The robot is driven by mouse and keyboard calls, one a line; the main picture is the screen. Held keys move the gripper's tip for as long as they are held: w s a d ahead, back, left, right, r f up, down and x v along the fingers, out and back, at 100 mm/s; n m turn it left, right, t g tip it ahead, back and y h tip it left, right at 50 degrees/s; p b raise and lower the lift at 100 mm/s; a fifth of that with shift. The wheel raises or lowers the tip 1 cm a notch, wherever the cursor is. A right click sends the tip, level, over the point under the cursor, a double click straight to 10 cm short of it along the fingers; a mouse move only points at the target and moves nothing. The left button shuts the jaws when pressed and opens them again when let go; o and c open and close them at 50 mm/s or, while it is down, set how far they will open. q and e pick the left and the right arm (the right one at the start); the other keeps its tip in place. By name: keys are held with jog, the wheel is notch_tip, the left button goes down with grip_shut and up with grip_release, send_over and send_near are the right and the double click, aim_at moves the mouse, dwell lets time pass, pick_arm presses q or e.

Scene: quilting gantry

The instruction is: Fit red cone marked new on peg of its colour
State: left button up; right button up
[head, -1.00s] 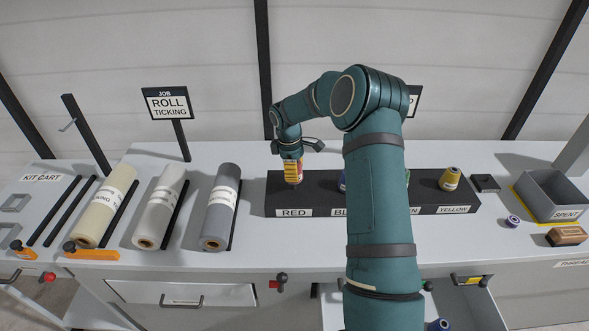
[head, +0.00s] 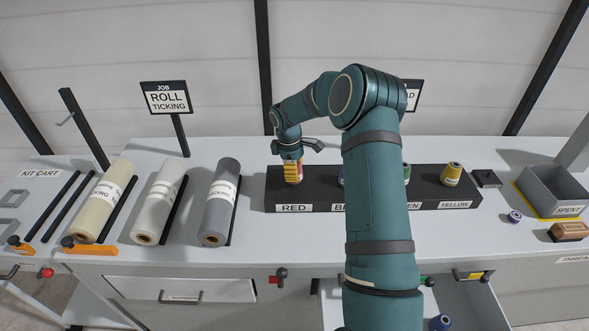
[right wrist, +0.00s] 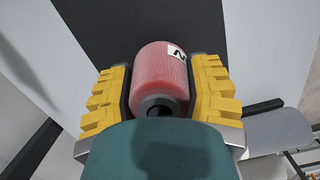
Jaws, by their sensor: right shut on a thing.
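My right gripper (head: 292,164) is shut on the red cone (head: 293,175), which stands upright over the RED place at the left end of the dark peg rack (head: 330,204). In the right wrist view, the red cone (right wrist: 160,75) sits between the yellow finger pads (right wrist: 160,95), with part of a white label showing a dark letter. The peg under it is hidden, and I cannot tell whether the cone rests on it. My left gripper is not in view.
My right arm hides the rack's middle; a green cone (head: 407,174) and a yellow cone (head: 451,174) show beyond it. The grey SPENT bin (head: 551,190), a loose purple spool (head: 514,216) and a brown block (head: 568,231) are at right. Fabric rolls (head: 221,205) lie left; a drawer (head: 470,303) is open.

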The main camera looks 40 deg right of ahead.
jog(key=shift+f+b, duration=0.55)
jog(key=shift+f, duration=0.45)
jog(key=o, duration=1.2)
jog(key=shift+r, duration=0.1)
jog(key=r, duration=0.8)
jog(key=w+a+r, duration=0.1)
jog(key=r, duration=0.3)
jog(key=shift+f, duration=0.1)
